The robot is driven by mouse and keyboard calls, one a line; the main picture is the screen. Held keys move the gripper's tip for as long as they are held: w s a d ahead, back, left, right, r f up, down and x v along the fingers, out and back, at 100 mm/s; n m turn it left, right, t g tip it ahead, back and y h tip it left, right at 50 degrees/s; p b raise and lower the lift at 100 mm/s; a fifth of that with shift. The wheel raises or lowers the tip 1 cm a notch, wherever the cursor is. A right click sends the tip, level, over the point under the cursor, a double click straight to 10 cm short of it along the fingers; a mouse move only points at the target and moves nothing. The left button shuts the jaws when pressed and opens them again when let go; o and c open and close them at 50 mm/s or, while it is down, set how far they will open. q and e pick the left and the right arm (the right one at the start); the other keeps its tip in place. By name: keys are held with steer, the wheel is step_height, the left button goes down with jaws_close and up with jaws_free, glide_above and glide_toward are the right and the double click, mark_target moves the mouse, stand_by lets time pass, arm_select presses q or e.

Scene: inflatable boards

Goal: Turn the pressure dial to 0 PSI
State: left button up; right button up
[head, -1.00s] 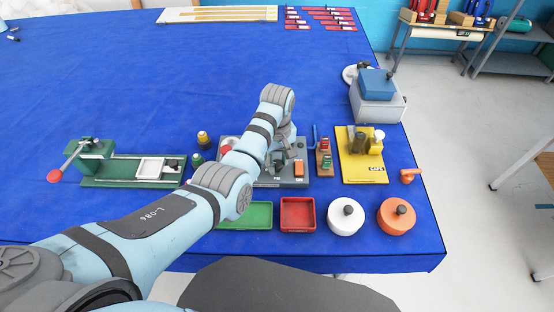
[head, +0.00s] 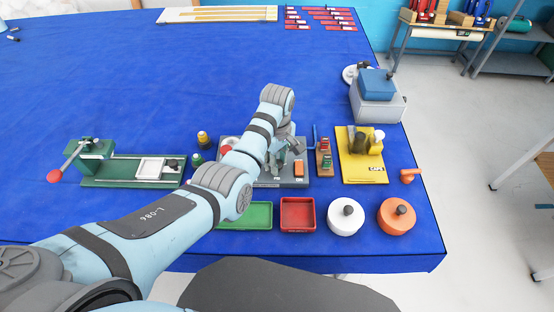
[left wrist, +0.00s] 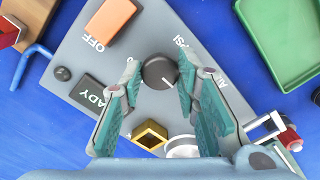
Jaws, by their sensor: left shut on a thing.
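The pressure dial (left wrist: 157,73) is a small dark grey round knob with a white mark, on the grey control panel (left wrist: 85,60). In the left wrist view the mark points to the lower right. Part of a PSI label shows beside the knob; the rest of the printing is partly covered. My left gripper (left wrist: 160,82) has its two teal-padded fingers on either side of the knob, shut on it. In the head view my left gripper (head: 283,153) is over the panel (head: 292,181), and my arm and fingers hide the dial. My right gripper is not in view.
On the panel are an orange switch (left wrist: 112,20) beside OFF, a READY plate (left wrist: 91,95) and a square brass fitting (left wrist: 150,135). A green tray (head: 250,215) and red tray (head: 297,213) lie in front. A yellow caps board (head: 362,170) stands to the right.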

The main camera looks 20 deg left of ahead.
arm_select(q)
steer(key=o, duration=1.2)
steer(key=shift+s+f, duration=0.1)
steer(key=shift+c, duration=0.2)
step_height(320, 180, up, 8)
steer(key=shift+f, duration=0.2)
steer(key=shift+a+f, duration=0.1)
